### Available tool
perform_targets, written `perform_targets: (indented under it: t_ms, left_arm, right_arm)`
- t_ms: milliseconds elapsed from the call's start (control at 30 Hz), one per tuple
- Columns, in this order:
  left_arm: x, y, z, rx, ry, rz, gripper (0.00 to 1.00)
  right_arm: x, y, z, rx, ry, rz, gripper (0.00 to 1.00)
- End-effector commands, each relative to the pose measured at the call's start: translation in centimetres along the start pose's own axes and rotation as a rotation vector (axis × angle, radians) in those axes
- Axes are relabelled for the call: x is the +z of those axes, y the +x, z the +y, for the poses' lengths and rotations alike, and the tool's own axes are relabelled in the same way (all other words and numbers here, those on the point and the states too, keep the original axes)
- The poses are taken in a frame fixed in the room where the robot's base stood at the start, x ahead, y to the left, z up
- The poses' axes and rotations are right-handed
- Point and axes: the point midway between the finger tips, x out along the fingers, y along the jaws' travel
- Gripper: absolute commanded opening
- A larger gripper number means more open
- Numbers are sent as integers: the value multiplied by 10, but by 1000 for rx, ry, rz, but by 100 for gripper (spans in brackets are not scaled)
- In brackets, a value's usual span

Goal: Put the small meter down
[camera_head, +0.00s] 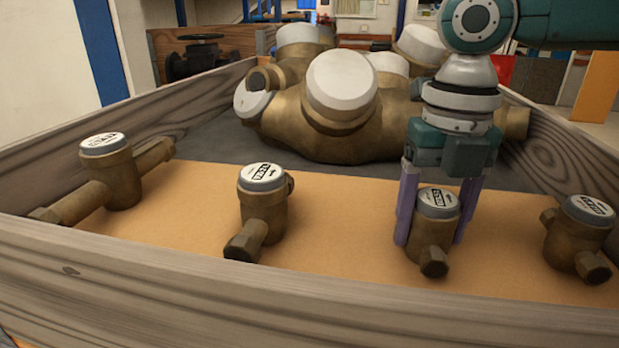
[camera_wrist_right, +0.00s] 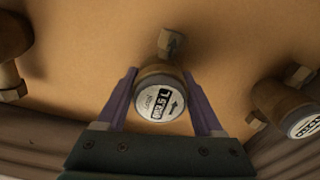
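The small meter (camera_head: 434,235) is a brass body with a grey-rimmed white dial on top, at the right of the middle in the head view. It is upright, with its pipe end towards the front of the crate. Its base appears to rest on the tan board, though contact is hard to tell. My right gripper (camera_head: 431,240) comes down from above, its two purple fingers closed on either side of the body. In the right wrist view the meter (camera_wrist_right: 161,100) sits between the fingertips (camera_wrist_right: 161,72). My left gripper is not in view.
Other brass meters stand on the tan board (camera_head: 340,235): a left one (camera_head: 122,180), a middle one (camera_head: 262,215) and a right one (camera_head: 575,240). Large brass meters (camera_head: 320,130) lie behind. The wooden crate's front wall (camera_head: 300,305) runs close in front. Bare board lies between the meters.

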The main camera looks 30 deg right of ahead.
Motion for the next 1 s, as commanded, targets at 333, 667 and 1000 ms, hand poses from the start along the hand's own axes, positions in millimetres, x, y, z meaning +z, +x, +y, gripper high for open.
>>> perform_targets:
  t_ms: [333, 667, 1000]
  left_arm:
    - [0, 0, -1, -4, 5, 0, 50]
    - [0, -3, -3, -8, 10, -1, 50]
    - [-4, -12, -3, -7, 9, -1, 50]
  right_arm:
    - [0, 0, 0, 0, 0, 0, 98]
    - [1, -18, 0, 2, 0, -2, 98]
    - [1, -93, 1, 4, 0, -4, 98]
